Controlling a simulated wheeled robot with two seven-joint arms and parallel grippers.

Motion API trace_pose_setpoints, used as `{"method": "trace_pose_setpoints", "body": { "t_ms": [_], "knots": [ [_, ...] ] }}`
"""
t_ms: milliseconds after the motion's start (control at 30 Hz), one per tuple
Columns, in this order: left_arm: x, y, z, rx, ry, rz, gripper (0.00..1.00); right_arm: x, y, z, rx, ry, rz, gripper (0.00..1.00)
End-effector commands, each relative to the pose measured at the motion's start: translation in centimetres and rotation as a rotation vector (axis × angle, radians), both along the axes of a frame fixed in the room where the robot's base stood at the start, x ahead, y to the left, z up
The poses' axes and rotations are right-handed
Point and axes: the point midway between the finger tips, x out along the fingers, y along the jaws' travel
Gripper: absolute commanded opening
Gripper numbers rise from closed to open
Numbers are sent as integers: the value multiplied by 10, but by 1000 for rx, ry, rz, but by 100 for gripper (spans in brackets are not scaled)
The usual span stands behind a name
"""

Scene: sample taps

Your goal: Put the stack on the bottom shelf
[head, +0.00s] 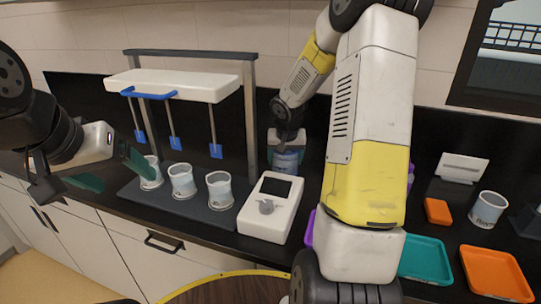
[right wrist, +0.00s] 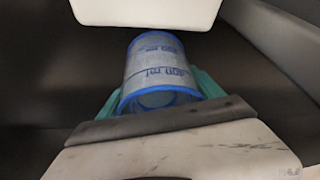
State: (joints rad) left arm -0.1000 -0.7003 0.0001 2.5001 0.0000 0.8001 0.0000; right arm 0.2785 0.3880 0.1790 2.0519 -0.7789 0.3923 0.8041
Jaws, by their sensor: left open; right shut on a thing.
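My right gripper (right wrist: 160,92) is shut on a clear beaker with blue rims and blue volume marks (right wrist: 158,66). Its teal fingers press on both sides of the beaker. In the head view the blue-tinted beaker (head: 285,161) shows at the back of the counter, under my right gripper, behind the white device. I cannot tell whether it touches the counter, or whether it is one beaker or a nested stack. My left gripper (head: 110,171) is open and empty at the left, with its teal fingers apart, near the leftmost white cup. I cannot make out a bottom shelf.
White cups (head: 182,181) stand in a row under a tap rack (head: 185,83) with blue levers. My right arm hides the middle. At the right are a teal tray (head: 425,259), an orange tray (head: 496,273) and another cup (head: 488,209).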

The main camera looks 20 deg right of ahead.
Motion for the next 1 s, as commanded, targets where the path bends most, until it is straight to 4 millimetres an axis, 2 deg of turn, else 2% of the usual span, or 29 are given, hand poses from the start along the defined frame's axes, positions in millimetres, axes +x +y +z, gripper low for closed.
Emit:
{"method": "trace_pose_setpoints", "body": {
  "t_ms": [100,467,500,600,1000],
  "knots": [
    [0,0,0,0,0,0,80,0,1,-14,0,2,3,36],
    [0,0,0,0,0,0,80,0,1,-17,1,0,1,36],
    [0,0,0,0,0,0,80,0,0,-17,0,0,1,80],
    [0,0,0,0,0,0,80,0,0,-17,0,0,1,98],
    [0,0,0,0,0,0,80,-1,0,-11,0,-2,0,98]
  ]
}}
